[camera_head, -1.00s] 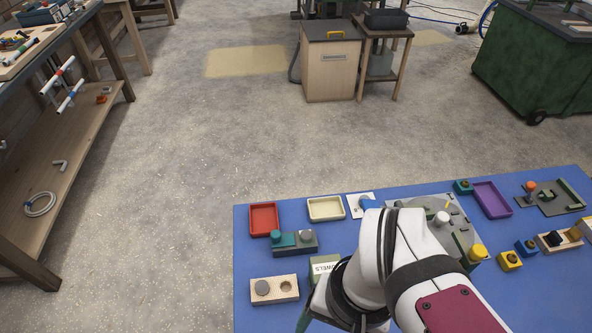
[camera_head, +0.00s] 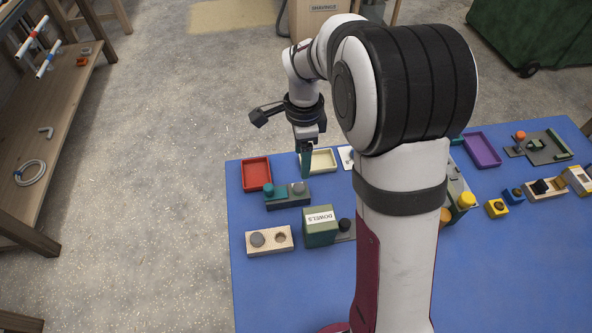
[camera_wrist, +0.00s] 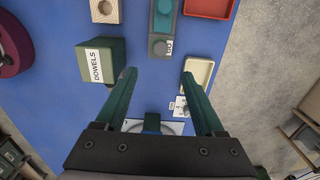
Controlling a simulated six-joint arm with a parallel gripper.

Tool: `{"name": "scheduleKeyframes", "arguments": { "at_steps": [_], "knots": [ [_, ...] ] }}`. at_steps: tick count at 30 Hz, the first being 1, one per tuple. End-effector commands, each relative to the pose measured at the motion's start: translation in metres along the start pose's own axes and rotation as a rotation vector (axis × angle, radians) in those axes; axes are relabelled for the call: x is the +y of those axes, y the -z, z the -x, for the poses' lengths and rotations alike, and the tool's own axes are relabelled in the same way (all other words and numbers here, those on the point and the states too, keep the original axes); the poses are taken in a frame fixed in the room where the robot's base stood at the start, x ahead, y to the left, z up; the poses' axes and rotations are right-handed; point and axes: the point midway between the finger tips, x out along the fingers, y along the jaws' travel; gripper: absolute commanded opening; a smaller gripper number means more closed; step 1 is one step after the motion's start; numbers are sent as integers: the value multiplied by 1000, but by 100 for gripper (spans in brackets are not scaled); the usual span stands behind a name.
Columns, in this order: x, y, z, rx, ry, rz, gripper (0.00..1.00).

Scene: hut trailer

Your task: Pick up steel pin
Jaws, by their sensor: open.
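I cannot tell for sure which thing is the steel pin. A grey round peg (camera_head: 298,188) stands at the right end of a dark block (camera_head: 287,200), beside a teal piece. My gripper (camera_head: 306,175) points down just behind the dark block. In the wrist view, its two green fingers (camera_wrist: 158,74) are apart with nothing gripped. The dark block (camera_wrist: 163,30) lies above the fingertips in that view.
A green DOWELS box (camera_head: 320,229) stands in front of the dark block. A red tray (camera_head: 257,175) and a cream tray (camera_head: 323,162) lie close behind. A purple tray (camera_head: 482,151) and several small fixtures are at right. My arm hides the mat's middle.

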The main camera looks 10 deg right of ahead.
Motion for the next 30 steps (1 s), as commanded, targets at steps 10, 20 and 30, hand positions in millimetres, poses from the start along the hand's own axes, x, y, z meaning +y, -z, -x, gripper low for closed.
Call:
{"name": "scheduleKeyframes", "arguments": {
  "at_steps": [10,20,30],
  "knots": [
    [1,-2,-67,0,-3,3,71],
    [0,-6,-109,-1,1,2,71],
    [0,-6,-108,-1,1,2,33]
  ]
}}
